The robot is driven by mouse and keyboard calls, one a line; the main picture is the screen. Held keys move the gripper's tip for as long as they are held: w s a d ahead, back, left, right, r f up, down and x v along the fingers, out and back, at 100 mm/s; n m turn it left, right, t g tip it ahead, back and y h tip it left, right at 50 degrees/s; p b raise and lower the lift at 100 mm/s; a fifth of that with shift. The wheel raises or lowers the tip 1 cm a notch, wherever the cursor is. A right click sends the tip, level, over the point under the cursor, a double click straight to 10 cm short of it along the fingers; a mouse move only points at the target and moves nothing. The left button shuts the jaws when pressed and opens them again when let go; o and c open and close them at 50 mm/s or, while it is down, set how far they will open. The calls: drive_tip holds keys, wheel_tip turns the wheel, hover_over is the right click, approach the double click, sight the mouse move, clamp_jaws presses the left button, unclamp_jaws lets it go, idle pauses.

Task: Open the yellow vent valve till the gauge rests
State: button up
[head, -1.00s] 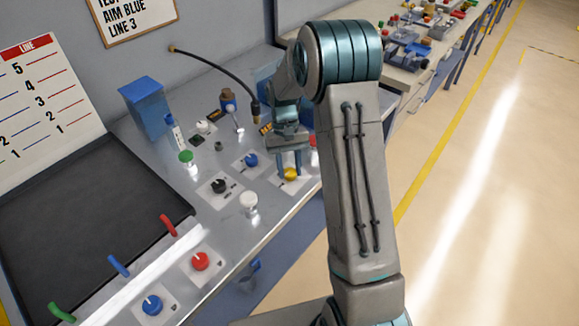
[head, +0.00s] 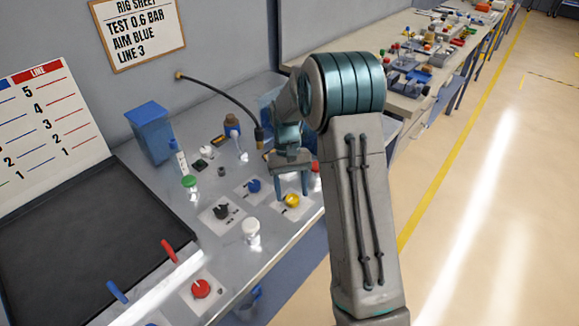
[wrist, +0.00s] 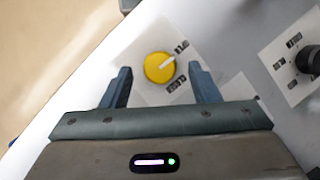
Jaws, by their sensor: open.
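The yellow vent valve (head: 292,200) is a round knob on a white plate at the bench's right edge. In the wrist view the yellow knob (wrist: 157,70) has a white pointer aimed up and right, between two small labels too small to read. My gripper (head: 291,188) is open, just above the knob, its fingers pointing down. In the wrist view my gripper (wrist: 160,75) has one finger on each side of the knob, with clear gaps; nothing is held. I cannot make out a gauge in either view.
A blue knob (head: 254,185), a black knob (head: 221,211), a white capped post (head: 251,231) and a red knob (head: 201,288) stand nearby. A black hose (head: 222,94) arches behind my gripper. A sheet (head: 138,27) reads "TEST 0.6 BAR, AIM BLUE, LINE 3".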

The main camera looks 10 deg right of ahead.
drive_tip(key=v, duration=1.2)
drive_tip(key=shift+w+r+b, duration=0.15)
drive_tip(key=shift+r+b, duration=0.1)
drive_tip(key=shift+b, duration=0.1)
drive_tip(key=s+r+t, duration=0.2)
drive_tip(key=s+r, duration=0.1)
drive_tip(key=s, duration=0.4)
drive_tip(key=s+r+t, duration=0.2)
drive_tip(key=s+r, duration=0.1)
drive_tip(key=s, duration=0.3)
drive_tip(key=s+f+t, duration=0.3)
drive_tip(key=s, duration=1.1)
drive_tip(key=shift+s+f, duration=0.1)
drive_tip(key=shift+s, duration=0.05)
idle(0.4)
